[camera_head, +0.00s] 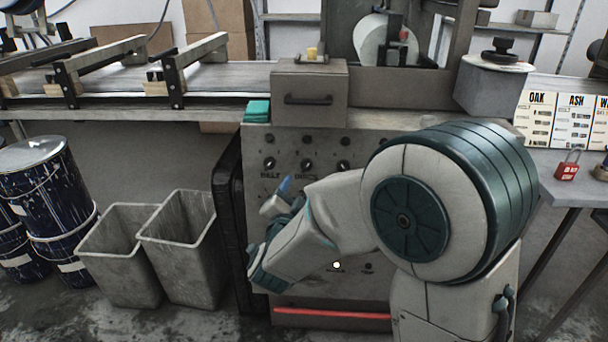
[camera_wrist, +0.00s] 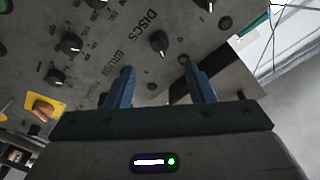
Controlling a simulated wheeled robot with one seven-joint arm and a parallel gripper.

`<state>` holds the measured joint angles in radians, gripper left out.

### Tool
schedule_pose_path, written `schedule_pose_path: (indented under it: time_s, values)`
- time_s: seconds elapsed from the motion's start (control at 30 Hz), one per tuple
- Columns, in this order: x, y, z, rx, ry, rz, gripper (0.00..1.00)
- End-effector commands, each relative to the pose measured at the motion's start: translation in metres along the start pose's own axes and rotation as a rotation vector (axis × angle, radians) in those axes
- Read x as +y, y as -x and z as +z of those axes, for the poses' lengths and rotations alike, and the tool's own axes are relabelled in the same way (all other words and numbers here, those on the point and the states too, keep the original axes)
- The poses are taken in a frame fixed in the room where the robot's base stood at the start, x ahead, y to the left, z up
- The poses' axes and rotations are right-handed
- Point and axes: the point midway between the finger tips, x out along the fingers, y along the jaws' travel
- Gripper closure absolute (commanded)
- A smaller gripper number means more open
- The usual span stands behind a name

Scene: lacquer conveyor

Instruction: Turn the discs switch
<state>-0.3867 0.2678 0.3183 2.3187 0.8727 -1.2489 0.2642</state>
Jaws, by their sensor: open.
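The grey control panel (camera_head: 290,148) stands under the conveyor, and its face fills much of the wrist view (camera_wrist: 105,60). In the wrist view a dark knob (camera_wrist: 158,43) with a pale pointer line sits beside the word DISCS. In the head view a dark knob (camera_head: 307,164) sits above a label that seems to read DISCS. My gripper (camera_wrist: 157,67) is open and empty, with two blue fingers apart; the knob shows beyond the gap between their tips. In the head view my gripper (camera_head: 286,188) is low in front of the panel, partly hidden by my wrist.
Another knob (camera_wrist: 72,43) and a yellow-backed switch (camera_wrist: 42,107) are on the panel. A drawer box (camera_head: 309,82) and teal cloth (camera_head: 257,111) sit above it. Grey bins (camera_head: 180,230) and blue drums (camera_head: 52,180) stand left. A red padlock (camera_head: 567,170) lies on the right table.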

Motion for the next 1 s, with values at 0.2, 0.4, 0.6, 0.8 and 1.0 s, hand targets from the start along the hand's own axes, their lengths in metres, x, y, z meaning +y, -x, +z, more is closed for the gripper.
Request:
schedule_pose_path:
  time_s: [0.2, 0.4, 0.6, 0.8, 1.0]
  values:
    - [0.002, -0.049, 0.001, 0.001, 0.000, 0.003, 0.51]
    - [0.001, -0.080, 0.001, 0.000, -0.001, 0.001, 0.51]
    - [0.001, -0.093, 0.000, -0.001, 0.001, 0.000, 0.51]
    - [0.000, -0.094, 0.000, -0.002, 0.001, 0.000, 0.51]
    - [0.000, -0.094, 0.000, -0.002, 0.001, 0.000, 0.84]
